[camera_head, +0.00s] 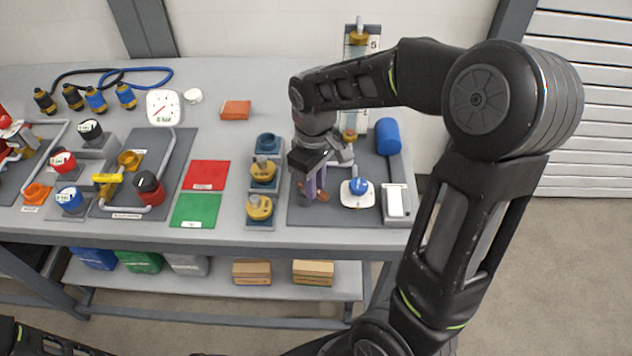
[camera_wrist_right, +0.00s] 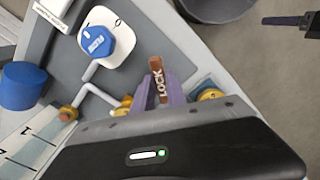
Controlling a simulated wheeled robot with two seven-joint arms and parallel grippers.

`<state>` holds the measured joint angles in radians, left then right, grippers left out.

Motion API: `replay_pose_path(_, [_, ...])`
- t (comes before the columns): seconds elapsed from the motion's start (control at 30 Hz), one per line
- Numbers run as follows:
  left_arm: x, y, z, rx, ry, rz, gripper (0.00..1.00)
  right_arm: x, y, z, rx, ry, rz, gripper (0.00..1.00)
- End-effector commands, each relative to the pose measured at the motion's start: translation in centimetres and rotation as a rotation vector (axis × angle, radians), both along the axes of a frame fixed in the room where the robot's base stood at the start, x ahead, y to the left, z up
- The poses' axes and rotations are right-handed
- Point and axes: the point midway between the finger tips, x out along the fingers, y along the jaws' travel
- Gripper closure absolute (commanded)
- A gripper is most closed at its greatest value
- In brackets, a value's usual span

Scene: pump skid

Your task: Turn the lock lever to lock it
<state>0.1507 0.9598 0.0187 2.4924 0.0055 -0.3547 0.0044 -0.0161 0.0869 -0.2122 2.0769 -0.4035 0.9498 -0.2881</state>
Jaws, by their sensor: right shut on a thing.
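The lock lever (camera_wrist_right: 158,82) is a short brown bar marked LOCK in the right wrist view. It stands between the purple fingers of my right gripper (camera_wrist_right: 160,92), which is shut on it. In the head view my right gripper (camera_head: 313,188) points down at the grey panel (camera_head: 300,216) at the right of the table. Only a small brown bit of the lever (camera_head: 323,197) shows beside the fingers there. The lever's base is mostly hidden by the gripper.
A blue knob on a white plate (camera_head: 358,190) sits just right of the gripper. A blue cylinder (camera_head: 388,137) and a white switch box (camera_head: 397,203) stand farther right. Yellow-topped parts (camera_head: 259,208) stand to the left. Green (camera_head: 196,211) and red (camera_head: 207,175) mats lie flat.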

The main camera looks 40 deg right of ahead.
Motion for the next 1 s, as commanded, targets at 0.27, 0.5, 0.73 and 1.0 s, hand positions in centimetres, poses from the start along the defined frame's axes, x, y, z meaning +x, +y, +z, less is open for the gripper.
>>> replay_pose_path(0.27, [0.1, 0.0, -0.7, -0.002, -0.003, -0.001, 0.21, -0.1, 0.7, -0.1, 0.0, -0.002, -0.261, 1.0])
replay_pose_path(0.5, [0.2, -0.1, -1.2, -0.003, -0.004, -0.002, 0.21, -0.1, 1.3, -0.1, -0.001, -0.001, -0.49, 1.0])
replay_pose_path(0.73, [0.2, -0.1, -1.7, -0.005, -0.007, -0.002, 0.21, 0.1, 2.0, -0.1, 0.0, -0.002, -0.701, 1.0])
replay_pose_path(1.0, [0.3, -0.1, -2.1, -0.006, -0.008, -0.002, 0.21, 0.3, 2.4, 0.0, 0.0, -0.001, -0.893, 1.0])
